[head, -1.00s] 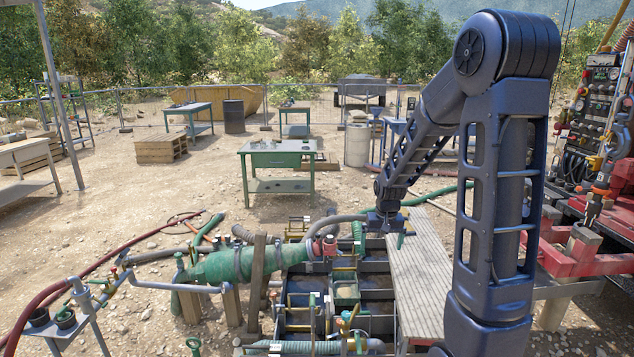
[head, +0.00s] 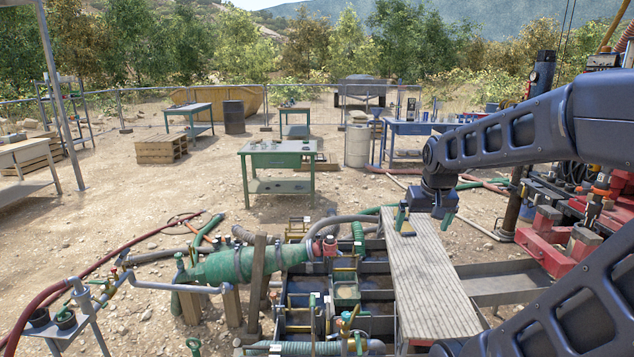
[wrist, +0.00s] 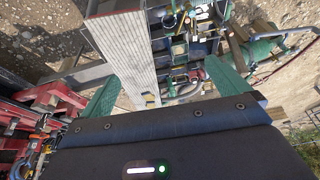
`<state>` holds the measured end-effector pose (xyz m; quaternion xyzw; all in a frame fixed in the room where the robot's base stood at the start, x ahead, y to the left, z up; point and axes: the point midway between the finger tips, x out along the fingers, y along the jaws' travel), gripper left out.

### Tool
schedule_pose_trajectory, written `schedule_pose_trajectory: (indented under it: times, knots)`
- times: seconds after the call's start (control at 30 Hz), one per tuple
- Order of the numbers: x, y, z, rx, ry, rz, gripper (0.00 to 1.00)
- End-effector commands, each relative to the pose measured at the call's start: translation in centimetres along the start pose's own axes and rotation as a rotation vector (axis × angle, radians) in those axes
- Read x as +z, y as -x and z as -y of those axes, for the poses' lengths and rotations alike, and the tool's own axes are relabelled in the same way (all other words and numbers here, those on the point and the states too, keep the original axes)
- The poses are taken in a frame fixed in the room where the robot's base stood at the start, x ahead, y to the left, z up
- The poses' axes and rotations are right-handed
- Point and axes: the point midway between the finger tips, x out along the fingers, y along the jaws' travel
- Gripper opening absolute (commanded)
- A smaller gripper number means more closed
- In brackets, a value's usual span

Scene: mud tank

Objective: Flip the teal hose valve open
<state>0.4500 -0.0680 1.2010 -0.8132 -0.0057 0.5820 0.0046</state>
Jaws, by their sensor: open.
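My gripper (head: 426,216) hangs open and empty above the far end of the pale plank walkway, with its two green fingers apart. In the wrist view my gripper (wrist: 163,75) shows both fingers spread, with nothing between them but the ground and plank below. I cannot tell for sure which fitting is the teal hose valve. A green-handled fitting (head: 312,300) stands over the tank, and a small green ring-shaped handle (head: 193,345) shows at the bottom edge; both are left of my gripper and apart from it. Their lever positions are too small to read.
The plank walkway (head: 432,290) runs along the tank's right side. The mud tank (head: 375,308) has open compartments, pipes and hoses. A green pump body (head: 230,266) lies left of it. Red machinery (head: 560,240) stands right. Open gravel lies beyond, around a green table (head: 277,160).

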Motion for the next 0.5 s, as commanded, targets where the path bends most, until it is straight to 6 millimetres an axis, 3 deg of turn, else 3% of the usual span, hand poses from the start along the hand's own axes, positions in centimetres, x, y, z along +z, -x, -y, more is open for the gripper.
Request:
schedule_pose_trajectory:
  times: [0.2,0.5]
  knots:
    - [3.5,3.0,-0.7,0.009,0.001,-0.048,1.00]
    - [5.8,4.4,-1.1,0.016,0.002,-0.071,1.00]
